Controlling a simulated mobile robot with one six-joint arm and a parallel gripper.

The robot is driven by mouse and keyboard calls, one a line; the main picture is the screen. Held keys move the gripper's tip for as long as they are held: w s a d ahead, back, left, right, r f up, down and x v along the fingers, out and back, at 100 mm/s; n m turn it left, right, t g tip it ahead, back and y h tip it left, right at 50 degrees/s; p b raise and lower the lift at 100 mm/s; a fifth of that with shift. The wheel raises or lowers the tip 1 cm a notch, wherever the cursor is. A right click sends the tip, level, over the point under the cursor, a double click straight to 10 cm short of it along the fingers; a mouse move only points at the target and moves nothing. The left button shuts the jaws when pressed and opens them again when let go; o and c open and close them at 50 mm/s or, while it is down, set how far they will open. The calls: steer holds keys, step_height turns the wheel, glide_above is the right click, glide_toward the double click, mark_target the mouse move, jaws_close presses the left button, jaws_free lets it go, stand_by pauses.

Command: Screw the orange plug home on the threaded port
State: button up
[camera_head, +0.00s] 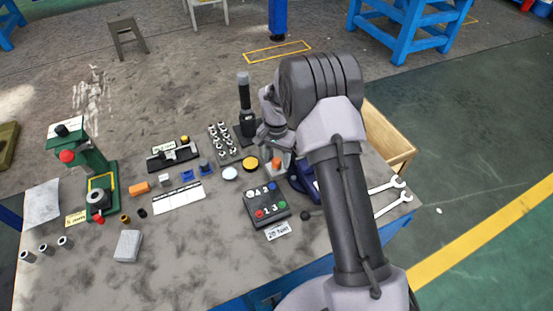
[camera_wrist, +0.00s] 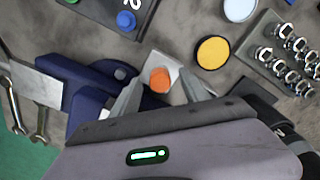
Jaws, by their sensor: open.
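The orange plug (camera_wrist: 159,80) shows between my gripper's fingers in the wrist view, in front of a pale grey block. In the head view the orange plug (camera_head: 275,163) is a small patch just below my gripper (camera_head: 268,144). My gripper (camera_wrist: 160,92) is open, with one finger on each side of the plug. I cannot tell whether the fingers touch it. The threaded port is hidden; I cannot tell whether the plug sits on its threads. A dark blue vise-like fixture (camera_wrist: 92,82) stands beside the plug.
A button box (camera_head: 266,204) stands in front of the fixture. A yellow disc (camera_wrist: 213,52) and a rack of metal fittings (camera_wrist: 284,45) lie close by. Two wrenches (camera_head: 388,194) lie at the right. A black upright tool (camera_head: 244,105) stands behind. The front middle of the bench is clear.

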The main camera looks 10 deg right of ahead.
steer(key=shift+r, duration=0.1)
step_height(320, 180, up, 5)
steer(key=p, duration=0.3)
stand_by(0.4)
step_height(320, 180, up, 18)
steer(key=p, duration=0.6)
steer(key=shift+f, duration=0.25)
steer(key=s+a+r+n+t+y+b, duration=0.1)
steer(key=s+a+r+n+t+b, duration=0.15)
steer(key=s+r, duration=1.25)
steer(key=s+a+f+t+y+b, duration=0.1)
steer(key=s+f+t, duration=0.1)
steer(key=s, duration=1.4)
steer(key=shift+s+a+f+t, duration=0.15)
steer(key=shift+a+f+t, duration=0.1)
steer(key=shift+t, duration=0.4)
